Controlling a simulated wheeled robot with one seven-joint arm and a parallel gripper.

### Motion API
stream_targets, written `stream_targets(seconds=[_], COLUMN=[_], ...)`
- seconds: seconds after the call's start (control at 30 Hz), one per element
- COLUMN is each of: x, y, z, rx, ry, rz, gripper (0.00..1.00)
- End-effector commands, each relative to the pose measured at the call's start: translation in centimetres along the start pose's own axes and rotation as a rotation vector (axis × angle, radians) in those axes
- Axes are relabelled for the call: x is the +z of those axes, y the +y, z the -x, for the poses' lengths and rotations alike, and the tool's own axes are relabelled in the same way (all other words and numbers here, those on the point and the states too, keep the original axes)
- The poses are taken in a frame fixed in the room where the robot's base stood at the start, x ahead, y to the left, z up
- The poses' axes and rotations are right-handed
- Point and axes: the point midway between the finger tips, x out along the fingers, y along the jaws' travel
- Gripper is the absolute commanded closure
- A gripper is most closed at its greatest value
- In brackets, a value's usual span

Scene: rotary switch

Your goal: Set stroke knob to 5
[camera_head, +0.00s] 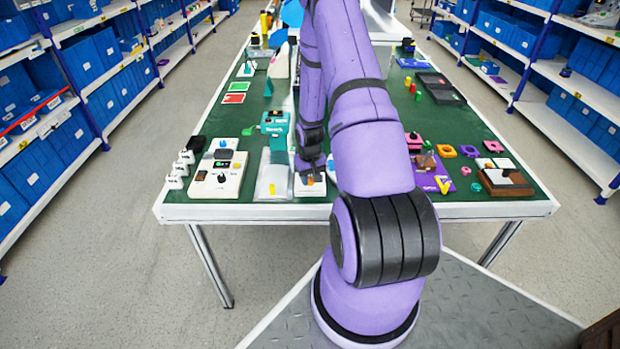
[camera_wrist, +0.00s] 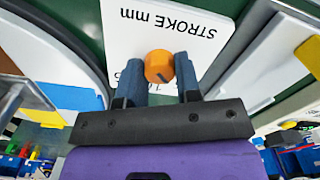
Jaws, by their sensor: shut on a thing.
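The stroke knob (camera_wrist: 158,66) is a small orange round knob with a dark pointer line on a white plate (camera_wrist: 130,32). The plate reads "STROKE mm", upside down in the wrist view. My gripper (camera_wrist: 160,75) is shut on the knob, one finger on each side. The numbers on the plate are mostly hidden behind my fingers, so I cannot read the setting. In the head view my gripper (camera_head: 310,168) is over the white plate (camera_head: 312,188) at the table's front edge, and the orange knob (camera_head: 310,180) shows just below it.
A white device with a black dial (camera_head: 218,175) stands to the left on the green table (camera_head: 460,130). A clear tray (camera_head: 272,180) is close beside the plate. A purple board with small parts (camera_head: 428,178) and a brown-and-white box (camera_head: 503,178) lie to the right.

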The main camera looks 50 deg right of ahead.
Motion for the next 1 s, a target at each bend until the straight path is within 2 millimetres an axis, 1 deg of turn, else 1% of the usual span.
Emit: stream_targets(seconds=[0.13, 0.17, 0.2, 0.27, 0.53, 0.67, 0.77, 1.0], x=[0.0, 0.0, 0.0, 0.0, 0.0, -0.1, -0.1, -0.1], y=[0.0, 0.0, 0.0, 0.0, 0.0, 0.0, 0.0, 0.1], z=[0.0, 0.0, 0.0, 0.0, 0.1, 0.7, 1.9, 6.2], rx=[0.000, 0.000, 0.000, 0.000, 0.000, 0.000, 0.000, 0.001], ry=[0.001, 0.001, 0.001, 0.001, 0.000, 0.002, 0.003, 0.004], rz=[0.001, 0.001, 0.000, 0.000, 0.000, 0.000, 0.000, -0.001], gripper=[0.92, 0.64, 0.55, 0.43, 0.43, 0.43, 0.43, 0.43])
